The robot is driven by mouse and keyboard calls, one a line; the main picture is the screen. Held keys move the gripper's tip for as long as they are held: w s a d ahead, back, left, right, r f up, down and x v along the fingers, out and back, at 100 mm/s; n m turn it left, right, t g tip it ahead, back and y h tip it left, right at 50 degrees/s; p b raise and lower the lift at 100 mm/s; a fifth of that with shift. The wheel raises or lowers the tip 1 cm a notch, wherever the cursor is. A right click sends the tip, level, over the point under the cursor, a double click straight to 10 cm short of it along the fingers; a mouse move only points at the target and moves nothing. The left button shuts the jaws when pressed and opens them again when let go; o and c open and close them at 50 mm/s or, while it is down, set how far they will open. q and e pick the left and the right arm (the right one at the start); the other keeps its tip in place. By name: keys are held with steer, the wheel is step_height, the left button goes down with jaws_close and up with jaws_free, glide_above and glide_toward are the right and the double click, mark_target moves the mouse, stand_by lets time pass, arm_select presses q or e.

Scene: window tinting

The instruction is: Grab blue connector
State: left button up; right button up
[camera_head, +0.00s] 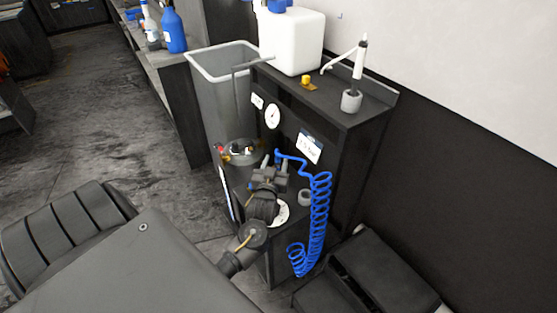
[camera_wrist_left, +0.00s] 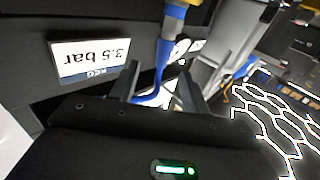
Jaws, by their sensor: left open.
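The blue connector (camera_wrist_left: 168,22), with a yellow part at its top, is at the top edge of the left wrist view. The blue tube below it runs down between the two fingers. In the head view a blue coiled hose (camera_head: 320,205) hangs at the front of the dark cabinet, its upper end beside my left gripper (camera_head: 274,161). That gripper is open, and its fingers also show in the left wrist view (camera_wrist_left: 160,78), one each side of the blue tube. I cannot tell whether they touch it. My right gripper is out of view.
The dark cabinet (camera_head: 352,165) carries a gauge (camera_head: 272,116) and a 3.5 bar label (camera_wrist_left: 85,60). A white canister (camera_head: 290,42) and a grey holder (camera_head: 351,101) stand on top. A grey bin (camera_head: 205,95) is behind left. Dark boxes (camera_head: 385,275) stand at lower right.

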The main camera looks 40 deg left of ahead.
mark_target(277, 156)
arm_select(q)
steer(key=x, duration=0.7)
steer(key=shift+p, duration=0.3)
steer(key=shift+s, duration=0.1)
steer(key=shift+c, duration=0.5)
jaws_close()
